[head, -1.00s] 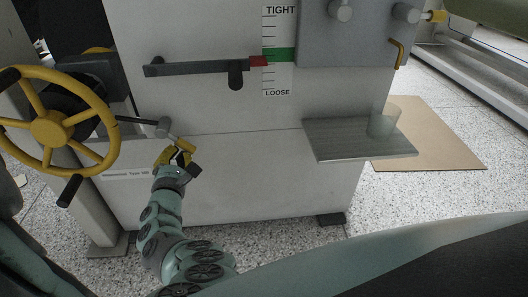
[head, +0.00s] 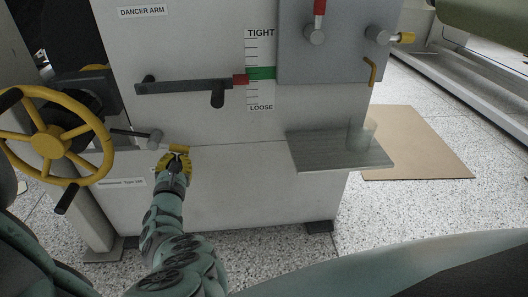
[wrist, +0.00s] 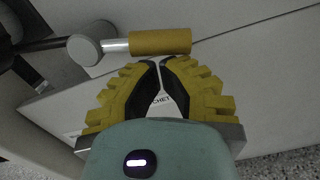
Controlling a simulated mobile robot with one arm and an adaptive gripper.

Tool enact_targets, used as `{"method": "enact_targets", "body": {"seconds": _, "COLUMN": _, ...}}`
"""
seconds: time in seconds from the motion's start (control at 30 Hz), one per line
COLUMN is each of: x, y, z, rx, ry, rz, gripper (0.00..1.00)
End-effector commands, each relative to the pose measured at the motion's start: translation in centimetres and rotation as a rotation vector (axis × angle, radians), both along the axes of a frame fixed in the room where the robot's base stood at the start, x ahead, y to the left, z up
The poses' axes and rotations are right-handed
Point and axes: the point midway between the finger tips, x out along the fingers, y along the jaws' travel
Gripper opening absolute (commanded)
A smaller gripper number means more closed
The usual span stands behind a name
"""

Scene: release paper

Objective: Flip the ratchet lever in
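The ratchet lever (head: 155,138) is a grey hub with a short rod and a yellow cylindrical grip. It stands on the white machine's front, right of the handwheel. In the wrist view its yellow grip (wrist: 160,41) lies level across the top, with the grey hub (wrist: 85,50) to its left. My gripper (head: 177,156) is just below the grip. In the wrist view my yellow-ribbed gripper fingers (wrist: 160,62) have their tips together, right beside the grip's lower edge. Nothing is held between them. Whether the tips touch the grip is unclear. A label ending in "CHET" shows between the fingers.
A yellow handwheel (head: 50,140) stands close at left. A dark dancer arm (head: 190,86) with a red tip points to the green band of the tension scale (head: 261,73). A grey shelf (head: 335,152) juts out at right. A brown board (head: 420,150) lies on the floor.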

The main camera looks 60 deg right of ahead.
Motion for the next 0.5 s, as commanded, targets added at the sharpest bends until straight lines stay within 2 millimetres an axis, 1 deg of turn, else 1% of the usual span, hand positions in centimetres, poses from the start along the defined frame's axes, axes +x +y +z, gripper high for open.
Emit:
{"method": "enact_targets", "body": {"seconds": 0.03, "x": -0.1, "y": -0.1, "z": 0.8, "rx": -0.033, "ry": 0.035, "rz": 0.001, "gripper": 0.00}}
{"method": "enact_targets", "body": {"seconds": 0.5, "x": -1.1, "y": -1.0, "z": 3.7, "rx": -0.325, "ry": 0.373, "rz": 0.001, "gripper": 0.00}}
